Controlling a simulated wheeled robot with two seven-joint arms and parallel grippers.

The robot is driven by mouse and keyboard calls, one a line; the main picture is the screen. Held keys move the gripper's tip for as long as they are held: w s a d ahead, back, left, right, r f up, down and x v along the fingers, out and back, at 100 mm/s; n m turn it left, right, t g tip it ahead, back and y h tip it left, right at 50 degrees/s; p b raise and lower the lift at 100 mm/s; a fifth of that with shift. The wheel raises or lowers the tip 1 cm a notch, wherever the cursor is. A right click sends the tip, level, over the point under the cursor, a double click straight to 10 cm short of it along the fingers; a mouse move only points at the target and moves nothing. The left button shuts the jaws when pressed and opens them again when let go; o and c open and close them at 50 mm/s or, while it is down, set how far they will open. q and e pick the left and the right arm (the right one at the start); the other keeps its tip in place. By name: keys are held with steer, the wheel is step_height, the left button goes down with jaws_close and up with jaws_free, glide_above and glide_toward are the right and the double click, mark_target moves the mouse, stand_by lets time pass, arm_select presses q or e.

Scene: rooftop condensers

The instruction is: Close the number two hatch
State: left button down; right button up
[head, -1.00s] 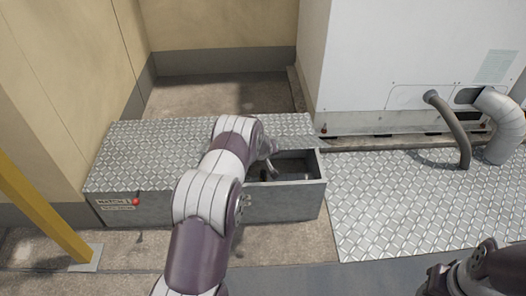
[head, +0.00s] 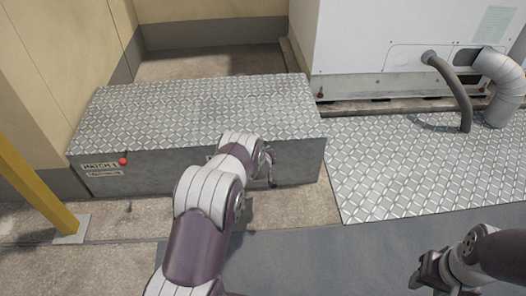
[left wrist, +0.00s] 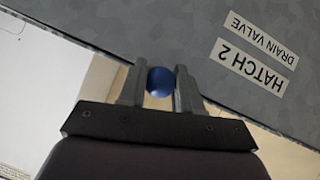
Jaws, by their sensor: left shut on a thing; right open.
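The number two hatch lid (head: 285,105) is the right part of the tread-plate top of a long grey box; it lies flat and covers the opening. I cannot make out a seam. In the left wrist view, a label reading HATCH 2, DRAIN VALVE (left wrist: 255,65) is upside down on a grey face. My left gripper (left wrist: 160,88) is shut on a blue ball knob (left wrist: 160,81) beside that face. In the head view, my left gripper (head: 268,168) is at the box's front right, partly hidden by my arm. My right gripper (head: 424,275) is open and empty at lower right.
A HATCH 1 label (head: 100,165) and red knob (head: 123,161) are on the box front's left end. A yellow post (head: 38,190) stands at left. A white condenser (head: 380,40) and grey pipes (head: 505,85) are behind at right. Flat tread plates (head: 410,165) lie at right.

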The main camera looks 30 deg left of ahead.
arm_select(q)
steer(key=shift+s+f, duration=0.15)
steer(key=shift+f, duration=0.25)
steer(key=c, duration=1.1)
jaws_free()
steer(key=o, duration=0.3)
steer(key=shift+f, duration=0.2)
steer(key=shift+r, duration=0.1)
steer(key=p+v, duration=0.7)
steer(key=v, duration=0.5)
steer(key=shift+r, duration=0.25)
steer(key=shift+s, duration=0.1)
